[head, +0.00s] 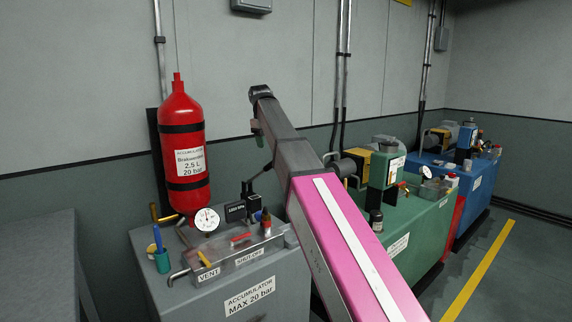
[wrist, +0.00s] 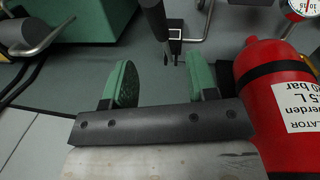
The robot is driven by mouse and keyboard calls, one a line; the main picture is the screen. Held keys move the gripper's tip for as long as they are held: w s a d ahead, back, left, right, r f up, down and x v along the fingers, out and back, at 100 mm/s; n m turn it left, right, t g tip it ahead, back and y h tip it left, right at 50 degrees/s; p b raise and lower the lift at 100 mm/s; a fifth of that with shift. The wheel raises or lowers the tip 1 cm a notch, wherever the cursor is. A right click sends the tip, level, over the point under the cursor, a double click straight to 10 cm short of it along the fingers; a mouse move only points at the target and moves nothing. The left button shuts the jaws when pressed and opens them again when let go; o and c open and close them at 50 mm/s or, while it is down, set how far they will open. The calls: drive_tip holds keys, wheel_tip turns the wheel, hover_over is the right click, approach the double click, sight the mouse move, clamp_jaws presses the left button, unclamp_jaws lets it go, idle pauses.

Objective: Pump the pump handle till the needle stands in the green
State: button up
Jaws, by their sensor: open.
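The pump handle (wrist: 155,18) shows in the wrist view as a dark rod at the top, just beyond the gap between my fingertips. The round white gauge (head: 207,219) stands in front of the red accumulator bottle (head: 182,150). Its needle is too small to read; the gauge is cut off in the wrist view (wrist: 303,7).
Green (head: 425,225) and blue (head: 480,190) units stand to the right. A grey bench (head: 40,260) is at left. The bottle stands close right of my fingers in the wrist view.

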sight(271, 164)
drive_tip(key=f, duration=0.3)
drive_tip(key=d+f, duration=0.1)
drive_tip(key=f, duration=0.3)
drive_tip(key=w+f, duration=0.1)
drive_tip(key=f, duration=0.2)
drive_tip(key=shift+w+d+f, duration=0.1)
drive_tip(key=shift+d+f, duration=0.15)
drive_tip(key=shift+d, duration=0.05)
